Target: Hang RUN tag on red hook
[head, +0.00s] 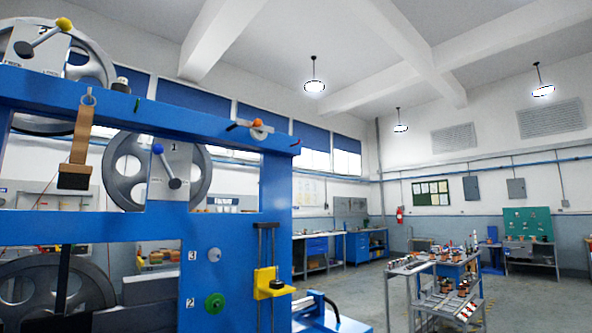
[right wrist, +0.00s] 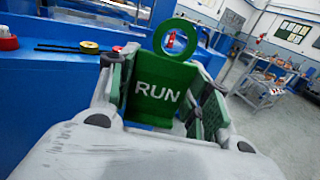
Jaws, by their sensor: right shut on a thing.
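The green RUN tag (right wrist: 160,92) with its ring on top (right wrist: 175,42) is held in my right gripper (right wrist: 165,100) in the right wrist view. Both fingers close on its sides and its white lettering faces the camera. The head view shows neither gripper. In the head view a small red hook (head: 296,142) sticks out near the right end of the blue machine's upper beam. Nothing visible hangs on it. A small green hook (head: 137,104) is farther left on the same beam.
The blue machine frame (head: 235,175) fills the left, with large grey pulleys (head: 124,170) behind it. A brush-like thing (head: 77,150) hangs by a ring from the beam. A yellow block (head: 270,284) sits on its lower right. Open floor and a parts cart (head: 440,285) lie to the right.

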